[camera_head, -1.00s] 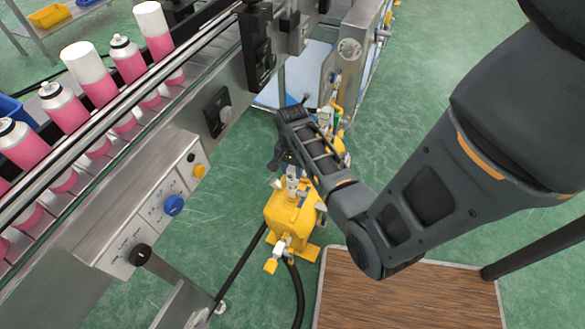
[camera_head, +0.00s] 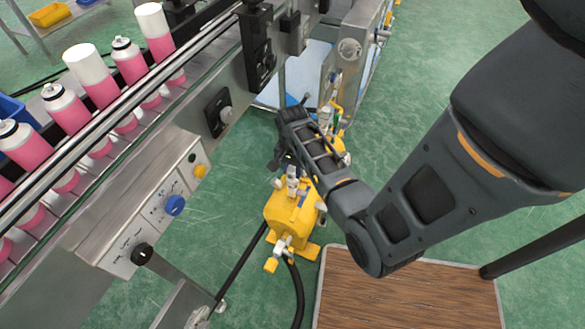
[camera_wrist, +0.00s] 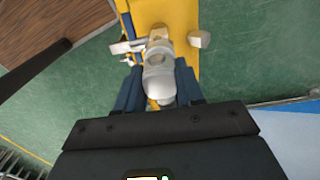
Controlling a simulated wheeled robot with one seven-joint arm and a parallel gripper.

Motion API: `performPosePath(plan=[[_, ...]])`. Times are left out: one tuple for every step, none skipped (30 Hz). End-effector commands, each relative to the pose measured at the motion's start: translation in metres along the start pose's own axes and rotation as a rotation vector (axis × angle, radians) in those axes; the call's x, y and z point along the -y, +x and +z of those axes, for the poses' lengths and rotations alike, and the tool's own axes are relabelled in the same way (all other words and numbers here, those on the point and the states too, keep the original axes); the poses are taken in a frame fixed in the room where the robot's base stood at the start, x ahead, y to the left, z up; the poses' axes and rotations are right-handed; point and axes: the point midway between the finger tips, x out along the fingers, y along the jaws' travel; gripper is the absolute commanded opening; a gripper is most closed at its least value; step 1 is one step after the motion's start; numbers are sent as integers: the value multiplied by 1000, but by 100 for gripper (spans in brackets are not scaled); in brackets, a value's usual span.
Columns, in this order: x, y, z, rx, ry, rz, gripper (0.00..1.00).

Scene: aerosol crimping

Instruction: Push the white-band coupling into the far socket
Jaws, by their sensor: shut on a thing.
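My gripper (camera_wrist: 159,90) points down with its two blue fingers on either side of a grey-white round coupling (camera_wrist: 160,78), and it is shut on it. The coupling's lower end is hidden. In the wrist view a yellow body (camera_wrist: 165,12) with pale fittings lies just beyond the coupling. In the head view my gripper (camera_head: 284,158) is just above and behind the yellow unit (camera_head: 290,212), which has a pale upright fitting (camera_head: 292,180) on top. The fingertips are mostly hidden there by my wrist. I cannot tell which opening is the far socket.
A conveyor with several pink, white-topped cans (camera_head: 129,62) runs along the left, its control panel (camera_head: 160,210) facing the yellow unit. A black hose (camera_head: 297,295) lies at the unit's front. A wood-topped surface (camera_head: 405,295) stands at lower right. Green floor is clear at right.

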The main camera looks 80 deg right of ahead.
Motion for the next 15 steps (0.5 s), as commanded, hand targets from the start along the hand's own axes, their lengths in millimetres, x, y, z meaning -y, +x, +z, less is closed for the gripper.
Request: performPosePath(plan=[[0, 1, 0, 0, 0, 0, 0], [0, 2, 0, 0, 0, 0, 0], [0, 2, 0, 0, 0, 0, 0], [0, 3, 0, 0, 0, 0, 0], [0, 3, 0, 0, 0, 0, 0], [0, 4, 0, 0, 0, 0, 0], [0, 5, 0, 0, 0, 0, 0], [0, 5, 0, -1, 0, -1, 0], [0, 6, 0, -1, 0, -1, 0], [0, 6, 0, -1, 1, -1, 0], [0, 7, 0, -1, 0, -1, 0], [0, 7, 0, -1, 0, -1, 0], [0, 8, 0, -1, 1, -1, 0], [0, 8, 0, -1, 1, -1, 0], [0, 8, 0, -1, 0, -1, 0]])
